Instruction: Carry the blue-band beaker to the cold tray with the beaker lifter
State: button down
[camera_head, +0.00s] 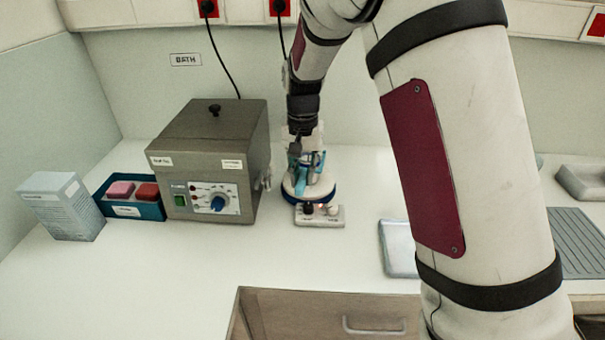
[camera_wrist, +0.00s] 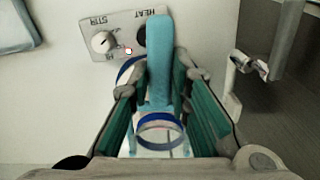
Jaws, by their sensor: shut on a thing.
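My gripper (camera_wrist: 160,115) is shut on the light-blue beaker lifter (camera_wrist: 160,60), which lies between its green-padded fingers. In the head view the lifter (camera_head: 316,160) shows under my wrist, above the round top of the hotplate stirrer (camera_head: 320,215). The blue-band beaker (camera_wrist: 160,125) shows between the fingers beneath the lifter, its round rim seen from above. I cannot tell whether the lifter grips the beaker or whether the beaker touches the plate. A shallow pale tray (camera_head: 398,248), perhaps the cold tray, lies to the right, partly hidden by my arm.
The grey bath (camera_head: 212,150) with a lid knob stands close left of the stirrer, its side fittings (camera_wrist: 250,65) near my gripper. A blue bin (camera_head: 135,205) with red and pink blocks and a carton (camera_head: 62,205) stand farther left. The front counter is clear.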

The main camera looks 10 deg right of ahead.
jog(key=shift+r+p, duration=0.35)
jog(key=shift+r, duration=0.5)
dwell(0.7)
jog(key=shift+r+p, duration=1)
jog(key=shift+r, duration=2.7)
